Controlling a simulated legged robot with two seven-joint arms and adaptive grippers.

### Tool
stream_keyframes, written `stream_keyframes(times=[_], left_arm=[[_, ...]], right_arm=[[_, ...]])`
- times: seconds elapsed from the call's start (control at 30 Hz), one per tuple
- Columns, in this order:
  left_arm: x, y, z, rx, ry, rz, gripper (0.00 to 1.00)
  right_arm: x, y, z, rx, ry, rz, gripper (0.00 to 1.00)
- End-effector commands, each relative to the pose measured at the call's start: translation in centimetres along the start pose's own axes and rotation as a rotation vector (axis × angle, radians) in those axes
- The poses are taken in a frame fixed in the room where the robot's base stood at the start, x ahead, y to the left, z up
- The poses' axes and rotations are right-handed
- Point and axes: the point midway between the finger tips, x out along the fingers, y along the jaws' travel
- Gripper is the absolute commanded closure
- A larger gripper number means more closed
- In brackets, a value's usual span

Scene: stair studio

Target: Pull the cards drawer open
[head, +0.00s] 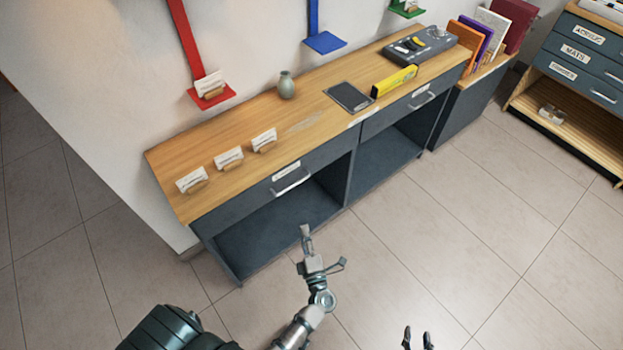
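The wooden-topped desk (225,130) has two dark grey drawers, both shut. The left drawer (240,202) has a white label (286,170) and a bar handle (290,182). The right drawer (396,110) also has a label and a handle (422,102). Both desk labels are too small to read, so I cannot tell which drawer is marked cards. My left gripper (324,246) is open and empty, its fingers spread, in front of and below the left handle, apart from it. My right gripper (417,335) is open and empty at the bottom edge, far from both drawers.
Several card holders (229,158), a vase (286,86), a dark tablet (349,97), a yellow level (394,81) and a grey device (418,47) stand on the desk. A labelled drawer cabinet (580,60) stands at the right. The tiled floor before the desk is clear.

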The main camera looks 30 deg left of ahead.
Motion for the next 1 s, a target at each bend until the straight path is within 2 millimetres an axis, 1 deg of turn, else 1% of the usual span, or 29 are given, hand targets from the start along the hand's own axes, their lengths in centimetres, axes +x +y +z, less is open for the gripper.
stream_keyframes(times=[0.17, 0.47, 0.6, 0.7, 0.83, 1.0], left_arm=[[2.2, 0.2, 0.1, 0.000, 0.004, 0.005, 0.63], [9.2, 0.3, 0.4, 0.007, 0.001, 0.008, 0.63], [12.3, 0.3, 0.4, 0.008, 0.000, 0.008, 0.63], [14.2, 0.3, 0.4, 0.007, 0.000, 0.007, 0.63], [15.9, 0.2, 0.4, 0.008, 0.000, 0.005, 0.63], [16.9, 0.3, 0.4, 0.007, 0.000, 0.005, 0.63]], right_arm=[[0.1, 0.1, -0.2, 0.003, 0.011, -0.003, 0.60], [0.5, 0.3, -0.9, 0.007, 0.064, -0.009, 0.60], [0.7, 0.2, -1.7, 0.007, 0.111, -0.013, 0.60], [0.7, 0.1, -2.2, 0.008, 0.142, -0.014, 0.60], [0.8, -0.1, -2.8, 0.008, 0.177, -0.016, 0.60], [0.8, -0.1, -3.2, 0.009, 0.199, -0.018, 0.60]])
